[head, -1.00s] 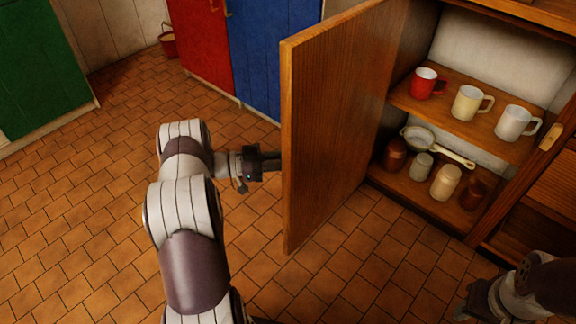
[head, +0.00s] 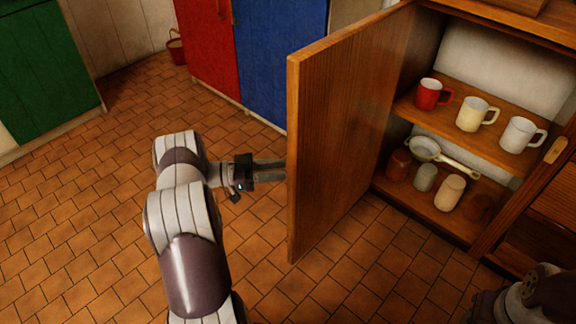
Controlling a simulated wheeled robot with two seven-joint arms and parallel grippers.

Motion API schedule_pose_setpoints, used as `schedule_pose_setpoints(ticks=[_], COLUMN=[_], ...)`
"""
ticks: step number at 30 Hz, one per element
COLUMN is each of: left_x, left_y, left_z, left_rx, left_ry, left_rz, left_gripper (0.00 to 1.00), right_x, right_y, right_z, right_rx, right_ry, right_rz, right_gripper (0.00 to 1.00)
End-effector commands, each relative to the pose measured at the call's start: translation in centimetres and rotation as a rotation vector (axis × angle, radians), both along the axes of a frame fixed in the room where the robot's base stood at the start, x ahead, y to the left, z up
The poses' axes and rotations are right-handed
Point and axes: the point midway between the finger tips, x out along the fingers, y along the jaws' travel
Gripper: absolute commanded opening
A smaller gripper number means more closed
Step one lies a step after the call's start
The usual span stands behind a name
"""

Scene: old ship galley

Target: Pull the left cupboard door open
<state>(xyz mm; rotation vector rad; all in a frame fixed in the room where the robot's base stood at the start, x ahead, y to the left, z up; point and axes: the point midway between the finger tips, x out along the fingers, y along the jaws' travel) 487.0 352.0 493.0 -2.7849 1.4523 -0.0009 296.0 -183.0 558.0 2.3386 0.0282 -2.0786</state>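The left cupboard door (head: 345,125) is a brown wooden panel. It stands swung wide out from the cupboard (head: 470,222), with its inner face toward me and its free edge at the left. My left gripper (head: 276,171) is at the outer side of the door, close to the free edge. Its fingertips end at or behind that edge, so their gap and any hold are unclear. The door's handle is hidden behind the panel. My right gripper (head: 484,304) is at the lower right, dark and partly cut off, apart from the door.
Inside the cupboard are a red mug (head: 428,94), a cream mug (head: 471,114) and a white mug (head: 517,134), above a strainer (head: 425,148) and several jars. Red (head: 208,45) and blue (head: 277,60) doors stand behind. The tiled floor (head: 100,230) at left is clear.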

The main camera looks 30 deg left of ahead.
Motion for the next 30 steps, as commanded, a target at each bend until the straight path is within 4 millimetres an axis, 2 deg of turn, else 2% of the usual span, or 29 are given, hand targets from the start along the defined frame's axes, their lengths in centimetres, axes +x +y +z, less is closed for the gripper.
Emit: schedule_pose_setpoints(ticks=[1,3,10,15,30], left_x=[-0.8,-1.9,-4.4,-4.9,-4.8], left_y=[1.3,2.9,6.6,7.2,7.3], left_z=[0.5,0.4,0.2,0.1,-0.2], left_rx=[0.001,0.001,0.001,0.001,0.020], left_ry=[0.000,-0.001,-0.002,-0.001,-0.009], left_rz=[0.006,0.005,0.000,-0.001,0.005], left_gripper=[0.34,0.34,0.34,0.34,0.34], right_x=[0.0,0.0,0.0,0.0,0.0], right_y=[0.0,0.0,0.0,0.0,0.0], right_z=[1.0,1.4,2.1,2.2,2.1], right_rx=[0.000,0.000,0.000,0.000,0.000], right_ry=[0.000,0.000,0.000,0.000,0.000], right_rz=[0.000,0.000,0.000,0.000,0.000], right_gripper=[0.43,0.43,0.43,0.43,0.43])
